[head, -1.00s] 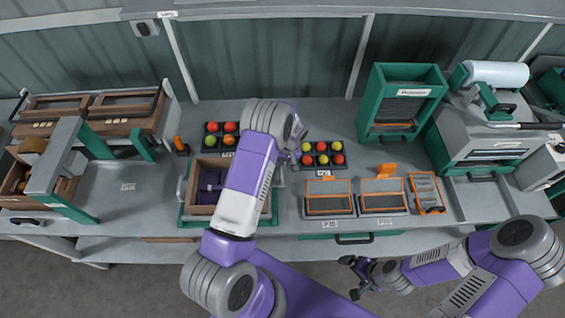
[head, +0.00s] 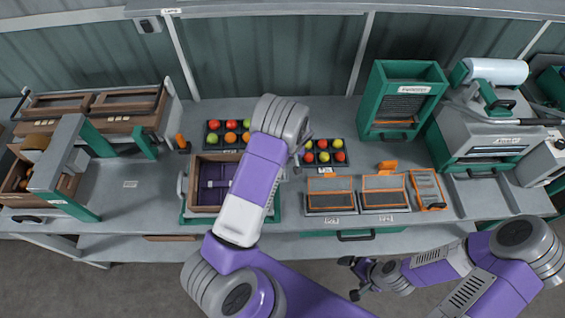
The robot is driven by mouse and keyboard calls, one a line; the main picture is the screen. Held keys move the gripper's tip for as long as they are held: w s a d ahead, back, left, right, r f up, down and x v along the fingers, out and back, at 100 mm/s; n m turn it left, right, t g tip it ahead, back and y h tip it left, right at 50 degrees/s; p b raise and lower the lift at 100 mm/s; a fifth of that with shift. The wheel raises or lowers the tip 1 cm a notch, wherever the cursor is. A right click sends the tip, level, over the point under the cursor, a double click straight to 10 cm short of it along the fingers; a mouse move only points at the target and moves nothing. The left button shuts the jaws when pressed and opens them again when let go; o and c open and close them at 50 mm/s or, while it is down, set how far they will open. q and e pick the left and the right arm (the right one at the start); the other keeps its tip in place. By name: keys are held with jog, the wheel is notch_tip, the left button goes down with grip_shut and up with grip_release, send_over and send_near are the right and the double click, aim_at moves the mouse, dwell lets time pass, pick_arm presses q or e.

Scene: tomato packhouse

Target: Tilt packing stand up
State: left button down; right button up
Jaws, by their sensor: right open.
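The packing stand is a green frame (head: 187,221) on the bench, left of the middle. A wooden crate (head: 207,156) with a dark purple inside sits on it. A grey knob shows at its left side. I cannot tell the stand's exact tilt from above. My left arm lies across the right part of the crate and stand and hides it. My right gripper (head: 352,278) is open and empty, low in front of the bench, well right of the stand.
Two dark trays (head: 207,146) of red, orange and green tomatoes stand behind the crate, the other (head: 324,165) to the right. Orange-edged boxes (head: 331,194) lie further right. A green dispenser (head: 366,104) and wrapping machine (head: 480,135) stand at the right. Bare bench lies left of the stand.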

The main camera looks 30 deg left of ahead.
pick_arm(q)
jog(key=shift+s+d+r, duration=0.25)
jog(key=shift+s+r, duration=0.2)
jog(key=shift+d+r+t+y+b, duration=0.15)
jog(key=shift+r+t+y+b, duration=0.2)
jog(key=shift+t, duration=0.15)
jog(key=shift+r, duration=0.15)
jog(key=c, duration=1.3)
grip_release()
jog(key=shift+o, duration=1.2)
jog(key=shift+s, duration=0.15)
